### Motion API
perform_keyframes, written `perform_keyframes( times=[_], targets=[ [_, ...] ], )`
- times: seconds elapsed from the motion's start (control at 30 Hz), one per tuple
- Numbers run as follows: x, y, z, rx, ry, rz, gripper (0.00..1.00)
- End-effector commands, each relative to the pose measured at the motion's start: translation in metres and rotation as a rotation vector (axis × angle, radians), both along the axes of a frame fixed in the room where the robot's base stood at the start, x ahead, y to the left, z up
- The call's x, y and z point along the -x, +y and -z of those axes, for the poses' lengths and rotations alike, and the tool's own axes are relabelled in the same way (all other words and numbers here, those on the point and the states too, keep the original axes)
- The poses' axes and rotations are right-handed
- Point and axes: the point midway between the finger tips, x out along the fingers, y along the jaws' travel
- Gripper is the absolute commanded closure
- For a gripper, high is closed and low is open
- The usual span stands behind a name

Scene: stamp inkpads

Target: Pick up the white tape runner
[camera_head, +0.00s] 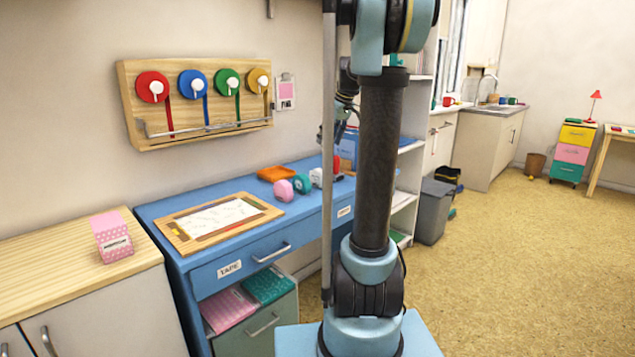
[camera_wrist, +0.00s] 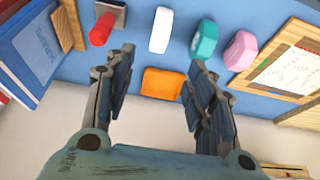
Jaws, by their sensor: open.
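The white tape runner (camera_wrist: 161,30) is a small rounded white block on the blue desk, seen at the top middle of the wrist view. In the head view the white tape runner (camera_head: 316,177) shows beside the teal one, close to my arm column. My gripper (camera_wrist: 162,60) is open and empty, its two fingers spread to the left and right below the white runner in the wrist view. The runner lies beyond the fingertips, apart from them.
A teal tape runner (camera_wrist: 204,40) and a pink one (camera_wrist: 241,50) lie right of the white one. A red-handled object (camera_wrist: 101,28) lies left. An orange tray (camera_wrist: 162,83) sits near the wall. Blue binders (camera_wrist: 35,48) stand left; a framed board (camera_head: 218,221) lies on the desk.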

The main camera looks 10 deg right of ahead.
Motion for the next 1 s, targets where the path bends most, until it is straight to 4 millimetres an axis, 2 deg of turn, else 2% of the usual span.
perform_keyframes(
  times=[0.5,0.63,0.87,1.0],
  targets=[
    [-0.027,0.021,0.083,0.001,0.001,0.0,0.5],
    [-0.032,0.024,0.097,0.001,0.001,0.0,0.5],
    [-0.036,0.027,0.109,0.001,0.001,0.0,0.5],
    [-0.042,0.03,0.125,0.0,0.001,0.0,0.5]
  ],
)
